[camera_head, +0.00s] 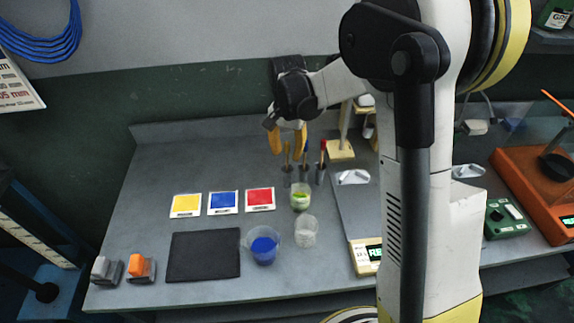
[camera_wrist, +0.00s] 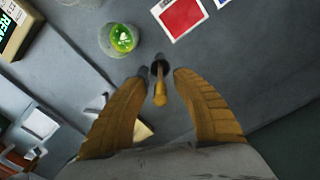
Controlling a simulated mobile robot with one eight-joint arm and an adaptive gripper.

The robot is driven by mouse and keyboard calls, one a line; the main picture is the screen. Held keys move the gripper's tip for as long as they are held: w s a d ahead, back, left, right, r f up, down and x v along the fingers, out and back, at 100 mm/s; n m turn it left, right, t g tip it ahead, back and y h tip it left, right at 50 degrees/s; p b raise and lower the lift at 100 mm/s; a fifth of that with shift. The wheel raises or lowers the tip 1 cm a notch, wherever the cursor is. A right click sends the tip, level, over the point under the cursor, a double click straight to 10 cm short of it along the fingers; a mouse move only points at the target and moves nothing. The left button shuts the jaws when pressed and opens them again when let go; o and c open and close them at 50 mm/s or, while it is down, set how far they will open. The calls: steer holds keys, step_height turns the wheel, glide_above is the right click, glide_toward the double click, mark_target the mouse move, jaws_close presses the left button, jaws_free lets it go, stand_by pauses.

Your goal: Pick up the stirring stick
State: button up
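A tan wooden stick (camera_wrist: 160,88), which looks like the stirring stick, stands in a small dark holder in the wrist view. It also shows in the head view (camera_head: 287,154), beside a blue-topped stick (camera_head: 305,148) and a red-topped stick (camera_head: 322,147) in similar holders (camera_head: 304,173). My gripper (camera_wrist: 160,75) is open, with one yellow finger on each side of the tan stick and a gap to both. In the head view my gripper (camera_head: 288,148) is above the back of the bench, over the holders. Whether a finger touches a neighbouring stick cannot be seen.
A cup with green contents (camera_head: 301,196) stands just in front of the holders. A clear cup (camera_head: 306,232) and a blue-filled beaker (camera_head: 264,247) are nearer the front. Yellow, blue and red cards (camera_head: 260,198) lie left. A beige stand (camera_head: 341,150) is close right of my gripper.

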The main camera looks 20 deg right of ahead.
mark_target(287, 160)
step_height(287, 160, down, 4)
steer(key=shift+w+r+b, duration=0.1)
steer(key=shift+r+b, duration=0.05)
steer(key=shift+b, duration=0.25)
jaws_close()
steer(key=shift+r, duration=0.1)
